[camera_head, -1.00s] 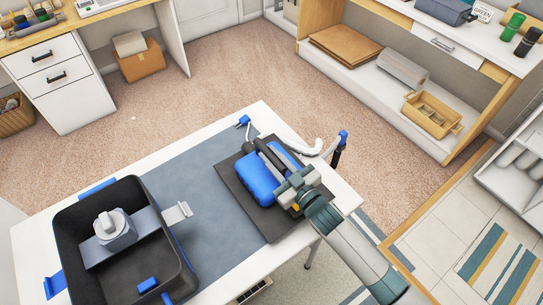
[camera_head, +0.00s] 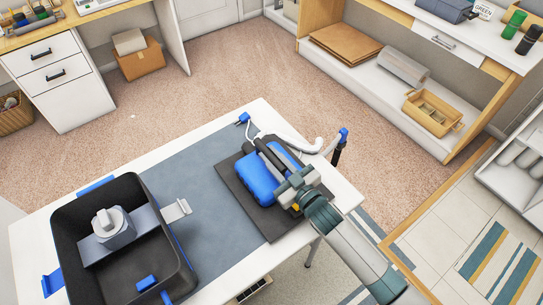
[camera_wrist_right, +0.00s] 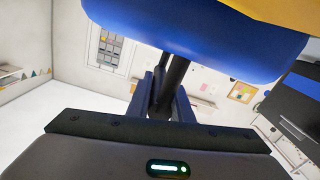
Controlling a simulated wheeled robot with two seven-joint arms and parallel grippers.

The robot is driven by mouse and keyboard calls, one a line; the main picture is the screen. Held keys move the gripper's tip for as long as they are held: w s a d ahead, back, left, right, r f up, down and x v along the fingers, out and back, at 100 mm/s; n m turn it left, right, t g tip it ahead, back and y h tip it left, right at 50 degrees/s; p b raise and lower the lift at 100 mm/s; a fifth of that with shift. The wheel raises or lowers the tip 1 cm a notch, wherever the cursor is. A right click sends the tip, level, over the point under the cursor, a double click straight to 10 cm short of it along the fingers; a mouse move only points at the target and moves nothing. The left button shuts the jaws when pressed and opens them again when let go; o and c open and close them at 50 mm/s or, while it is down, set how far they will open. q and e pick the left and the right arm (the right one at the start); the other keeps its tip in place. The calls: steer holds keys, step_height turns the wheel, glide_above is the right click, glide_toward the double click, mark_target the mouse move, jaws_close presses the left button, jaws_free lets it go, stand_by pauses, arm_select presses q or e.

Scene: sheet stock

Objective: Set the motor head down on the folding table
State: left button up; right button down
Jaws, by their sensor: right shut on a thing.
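The motor head (camera_head: 257,180) is a blue body with a dark bar across its top. It is over a dark mat on the right part of the white folding table (camera_head: 213,280); I cannot tell whether it touches the mat. My right gripper (camera_head: 284,175) is shut on its dark bar. In the right wrist view, the blue underside of the motor head (camera_wrist_right: 190,40) fills the top, and the fingers of my right gripper (camera_wrist_right: 165,100) close around a dark rod. My left gripper is not in view.
A black bin (camera_head: 185,262) holding a grey and white device stands on the table's left part. The dark mat (camera_head: 240,212) lies on a grey-blue mat (camera_head: 205,220). A white hose (camera_head: 300,145) with blue ends lies at the table's back edge.

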stand_by(0.7)
steer(key=shift+f+b, duration=0.3)
steer(key=shift+b, duration=0.05)
steer(key=shift+f, duration=0.25)
stand_by(0.5)
steer(key=c, duration=1.5)
jaws_free()
steer(key=shift+o, duration=1.2)
steer(key=shift+s+f, duration=0.1)
steer(key=shift+f, duration=0.25)
steer(key=o, duration=1)
steer(key=shift+c, duration=0.2)
steer(key=shift+r, duration=0.1)
steer(key=shift+d+r, duration=0.1)
